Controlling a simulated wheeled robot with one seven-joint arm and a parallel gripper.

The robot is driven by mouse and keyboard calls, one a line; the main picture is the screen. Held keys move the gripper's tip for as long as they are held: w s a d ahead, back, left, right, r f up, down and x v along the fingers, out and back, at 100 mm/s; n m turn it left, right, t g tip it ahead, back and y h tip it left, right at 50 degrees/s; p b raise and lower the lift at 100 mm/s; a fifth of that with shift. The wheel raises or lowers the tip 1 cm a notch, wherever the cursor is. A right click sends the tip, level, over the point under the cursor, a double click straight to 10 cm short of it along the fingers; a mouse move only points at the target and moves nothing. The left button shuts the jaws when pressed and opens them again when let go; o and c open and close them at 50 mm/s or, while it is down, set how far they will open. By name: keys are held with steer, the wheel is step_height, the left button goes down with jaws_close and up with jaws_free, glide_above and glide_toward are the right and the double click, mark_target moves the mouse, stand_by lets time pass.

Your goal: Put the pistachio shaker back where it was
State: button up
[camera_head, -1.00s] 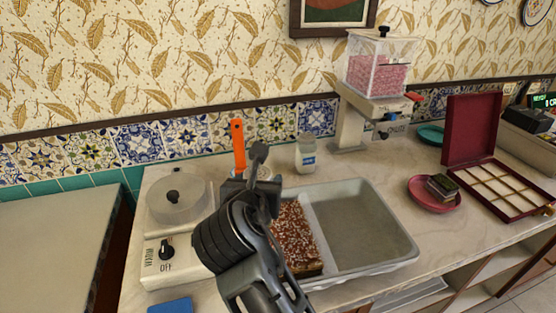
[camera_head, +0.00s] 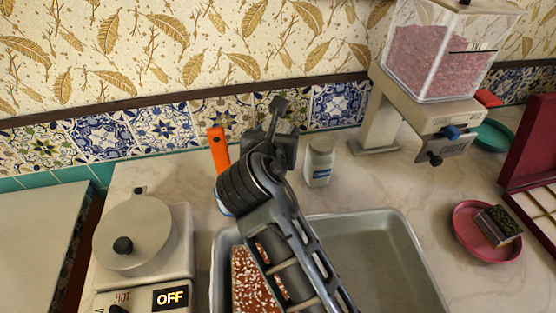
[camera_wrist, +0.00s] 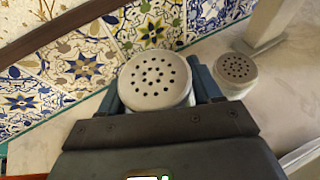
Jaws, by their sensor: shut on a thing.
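My gripper (camera_wrist: 157,92) is shut on a shaker (camera_wrist: 157,74) with a round, pale, perforated lid. Its label and contents are hidden, so the frames alone do not confirm that it is the pistachio one. In the head view my gripper (camera_head: 276,135) is at the back of the counter, and its own wrist hides the held shaker. A second shaker (camera_head: 319,162), clear with a white lid and blue label, stands upright just to the right. It also shows in the wrist view (camera_wrist: 236,72), apart from the held one.
An orange handle (camera_head: 218,151) stands left of my gripper. A metal tray (camera_head: 395,240) with a nut-topped slab (camera_head: 250,275) lies in front. A hot plate (camera_head: 137,235) is at left, a dispenser (camera_head: 445,60) at back right. The tiled wall (camera_head: 165,130) is close behind.

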steer(key=shift+f, duration=3.2)
steer(key=shift+f, duration=0.15)
steer(key=o, duration=1.2)
steer(key=v, duration=1.2)
